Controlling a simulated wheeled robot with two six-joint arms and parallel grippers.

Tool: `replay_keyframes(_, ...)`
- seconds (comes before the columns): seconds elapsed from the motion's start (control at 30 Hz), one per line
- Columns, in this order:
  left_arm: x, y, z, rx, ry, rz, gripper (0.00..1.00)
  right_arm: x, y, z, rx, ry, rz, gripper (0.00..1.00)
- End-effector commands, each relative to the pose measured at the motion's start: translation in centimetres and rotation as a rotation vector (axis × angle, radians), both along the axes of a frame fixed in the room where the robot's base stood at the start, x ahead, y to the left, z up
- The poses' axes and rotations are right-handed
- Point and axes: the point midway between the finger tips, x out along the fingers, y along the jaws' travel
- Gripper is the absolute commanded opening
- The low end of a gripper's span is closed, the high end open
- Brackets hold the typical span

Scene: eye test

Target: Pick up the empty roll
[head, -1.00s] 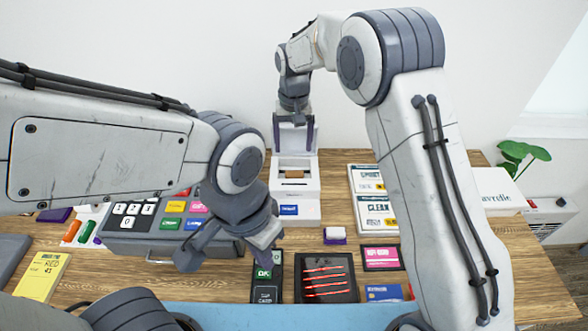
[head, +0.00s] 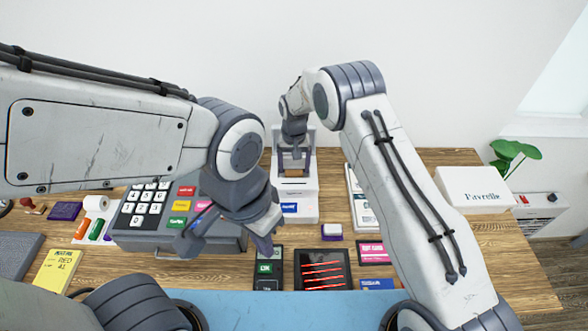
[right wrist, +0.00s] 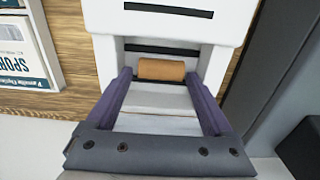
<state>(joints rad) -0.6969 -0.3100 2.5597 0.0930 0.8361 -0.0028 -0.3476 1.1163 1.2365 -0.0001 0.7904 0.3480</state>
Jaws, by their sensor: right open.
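The empty roll (right wrist: 161,70) is a short brown cardboard tube lying crosswise in the open bay of the white printer (right wrist: 110,55). In the head view the printer (head: 297,207) stands at the back middle, and a bit of brown shows between my right fingers. My right gripper (head: 294,168) is open over the bay. In the right wrist view its two purple-grey fingertips stand on either side of the roll's ends, with small gaps. My left gripper (head: 228,246) is open and empty, in front of the cash register (head: 205,238), well away from the roll.
A white paper roll (head: 96,203) and markers lie left of the register. A card terminal (head: 268,268), a dark tray with red sticks (head: 322,285) and cards are at the front. A white box (head: 483,190) stands at the right.

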Motion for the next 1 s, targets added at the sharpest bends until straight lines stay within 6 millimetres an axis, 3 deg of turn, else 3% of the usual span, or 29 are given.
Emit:
replay_keyframes(0.27, 0.0, 0.0, 0.2, 0.001, 0.001, -0.001, 0.0, 0.0, 0.0, -0.7, 0.001, -0.002, 0.0, 0.86)
replay_keyframes(0.3, 0.0, 0.0, 0.2, 0.001, 0.001, 0.0, 0.0, 0.0, 0.0, -0.7, 0.001, -0.002, 0.0, 0.82)
replay_keyframes(0.47, 0.0, 0.0, 0.2, 0.001, 0.001, 0.0, 0.0, 0.0, 0.0, -0.6, 0.001, -0.002, 0.0, 0.21)
replay_keyframes(0.5, 0.0, 0.0, 0.2, 0.001, 0.001, 0.0, 0.0, 0.0, 0.0, -0.6, 0.001, -0.002, 0.0, 0.19)
replay_keyframes(1.0, 0.0, 0.0, -0.7, 0.001, 0.001, 0.001, 0.0, 0.1, 0.1, 0.4, 0.001, -0.003, 0.0, 0.18)
